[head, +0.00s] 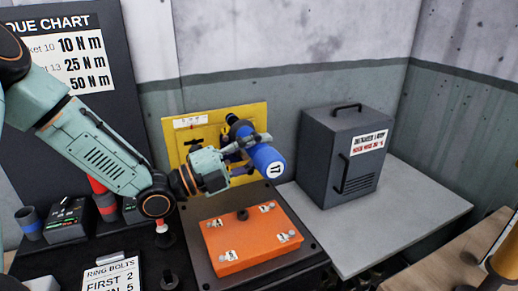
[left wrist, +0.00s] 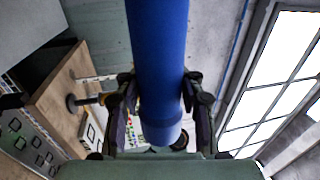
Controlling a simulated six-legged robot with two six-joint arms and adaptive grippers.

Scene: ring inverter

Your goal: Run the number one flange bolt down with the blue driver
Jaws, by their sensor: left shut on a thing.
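My left gripper (head: 246,152) is shut on the blue driver (head: 266,162), whose round end carries a white label reading 17. The driver is tilted in front of a yellow panel, above and apart from the orange flange block (head: 250,248). In the left wrist view the blue driver (left wrist: 158,60) runs between both fingers (left wrist: 160,105). The flange block has small numbered tags with bolt heads near its corners and a dark knob (head: 242,214) at its back edge. The tag numbers are too small to read surely, so I cannot tell which bolt is number one. My right gripper is not in view.
The yellow panel (head: 178,143) stands behind the driver. A grey case (head: 325,160) stands right on a grey table (head: 415,205). Red-and-grey (head: 103,198) and blue-and-grey (head: 29,222) drivers stand left near dark boxes. A ring bolts card (head: 112,277) lies front left.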

